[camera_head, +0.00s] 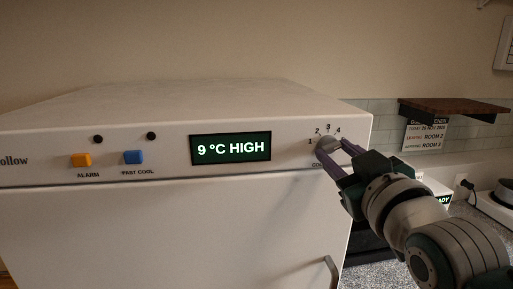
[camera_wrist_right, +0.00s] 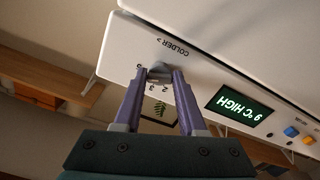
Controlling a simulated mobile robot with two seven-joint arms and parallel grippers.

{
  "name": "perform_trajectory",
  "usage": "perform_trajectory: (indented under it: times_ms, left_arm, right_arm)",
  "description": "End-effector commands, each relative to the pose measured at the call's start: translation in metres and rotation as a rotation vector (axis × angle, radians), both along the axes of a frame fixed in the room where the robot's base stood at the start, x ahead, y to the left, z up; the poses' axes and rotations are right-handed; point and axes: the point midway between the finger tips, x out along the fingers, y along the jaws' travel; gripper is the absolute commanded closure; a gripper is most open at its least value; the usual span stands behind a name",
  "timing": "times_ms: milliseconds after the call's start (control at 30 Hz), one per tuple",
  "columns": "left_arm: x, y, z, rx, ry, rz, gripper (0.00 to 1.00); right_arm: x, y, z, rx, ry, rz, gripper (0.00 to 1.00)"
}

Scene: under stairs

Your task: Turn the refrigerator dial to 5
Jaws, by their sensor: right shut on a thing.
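The refrigerator (camera_head: 180,240) is white, with a control panel along its top front edge. Its grey dial (camera_head: 328,143) is at the panel's right end, with the numbers 1 to 4 visible around it; the rest of the scale is hidden by my gripper. My right gripper (camera_head: 334,148) reaches in from the right and is shut on the dial, its purple fingers on either side. In the right wrist view the dial (camera_wrist_right: 159,72) sits between the fingertips, beside the "COLDER >" label. I cannot read which number the dial points to. The display (camera_head: 231,148) reads "9 °C HIGH". My left gripper is not in view.
An orange ALARM button (camera_head: 82,160) and a blue FAST COOL button (camera_head: 133,157) sit left of the display. A door handle (camera_head: 332,270) is below the dial. A dark wooden shelf (camera_head: 452,107) and a counter are to the right.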

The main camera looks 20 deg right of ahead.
Motion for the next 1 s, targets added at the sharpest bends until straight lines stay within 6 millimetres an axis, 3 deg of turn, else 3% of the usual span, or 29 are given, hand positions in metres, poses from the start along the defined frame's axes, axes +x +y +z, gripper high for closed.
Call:
perform_trajectory:
  times_ms: [400,933,967,1000]
  left_arm:
    - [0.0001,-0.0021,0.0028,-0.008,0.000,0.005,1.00]
    - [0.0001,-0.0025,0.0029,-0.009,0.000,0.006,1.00]
    - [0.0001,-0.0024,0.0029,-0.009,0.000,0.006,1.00]
    - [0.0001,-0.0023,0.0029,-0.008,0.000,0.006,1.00]
  right_arm:
    - [0.0002,0.0004,0.0005,0.174,-0.044,0.000,1.00]
    - [0.0001,0.0006,0.0002,0.197,-0.049,-0.001,1.00]
    - [0.0001,0.0006,0.0001,0.197,-0.049,-0.001,0.58]
    - [0.0001,0.0006,0.0001,0.197,-0.049,-0.001,0.53]
